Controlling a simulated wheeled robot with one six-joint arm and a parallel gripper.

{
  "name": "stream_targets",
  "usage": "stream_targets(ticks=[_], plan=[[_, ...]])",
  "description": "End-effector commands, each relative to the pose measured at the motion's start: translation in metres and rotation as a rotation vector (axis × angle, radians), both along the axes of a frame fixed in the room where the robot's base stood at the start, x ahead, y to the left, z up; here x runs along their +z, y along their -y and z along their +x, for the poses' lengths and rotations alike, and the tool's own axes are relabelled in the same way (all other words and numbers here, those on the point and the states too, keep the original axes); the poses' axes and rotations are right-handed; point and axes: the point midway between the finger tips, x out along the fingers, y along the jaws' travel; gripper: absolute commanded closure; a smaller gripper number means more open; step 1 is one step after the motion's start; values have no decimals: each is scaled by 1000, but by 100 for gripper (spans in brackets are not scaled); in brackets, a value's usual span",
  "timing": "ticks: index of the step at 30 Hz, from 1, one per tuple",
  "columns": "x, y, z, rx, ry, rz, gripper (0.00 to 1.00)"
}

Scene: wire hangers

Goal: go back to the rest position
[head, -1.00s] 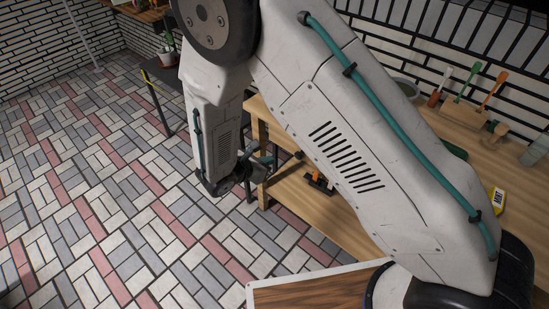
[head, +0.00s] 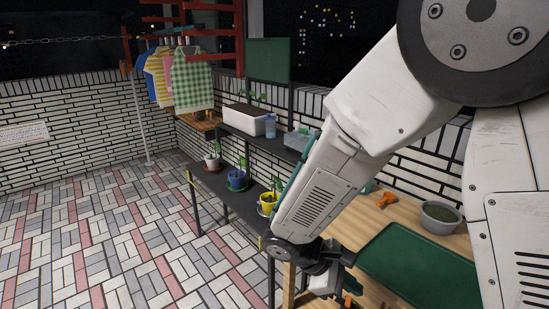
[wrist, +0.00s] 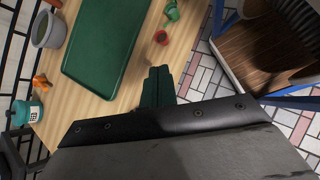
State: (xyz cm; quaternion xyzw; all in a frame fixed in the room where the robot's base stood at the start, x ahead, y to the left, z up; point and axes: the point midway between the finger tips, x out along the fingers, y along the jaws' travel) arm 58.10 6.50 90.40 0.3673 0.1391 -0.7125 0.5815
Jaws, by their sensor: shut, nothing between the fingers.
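My gripper (wrist: 158,85) shows in the wrist view as two dark green fingers held together, with nothing between them. It is above the edge of the wooden workbench (wrist: 135,88), beside the green tray (wrist: 103,40), and appears clear of it. In the head view my arm comes down from the upper right and bends towards the bench's near left end. The wrist shows there, but the fingers are mostly hidden or too small to make out.
Shirts (head: 190,80) hang at the back left. The tiled floor (head: 90,240) is clear.

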Motion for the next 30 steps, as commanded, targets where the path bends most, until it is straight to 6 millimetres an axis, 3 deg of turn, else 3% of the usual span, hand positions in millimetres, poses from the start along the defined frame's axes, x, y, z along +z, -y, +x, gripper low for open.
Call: stream_targets(ticks=[3,12,22,30], plan=[[38,20,-23,-198,64,97,100],[107,51,-85,-635,214,351,100],[162,71,-141,-971,421,635,100],[191,91,-160,-1056,603,741,100]])
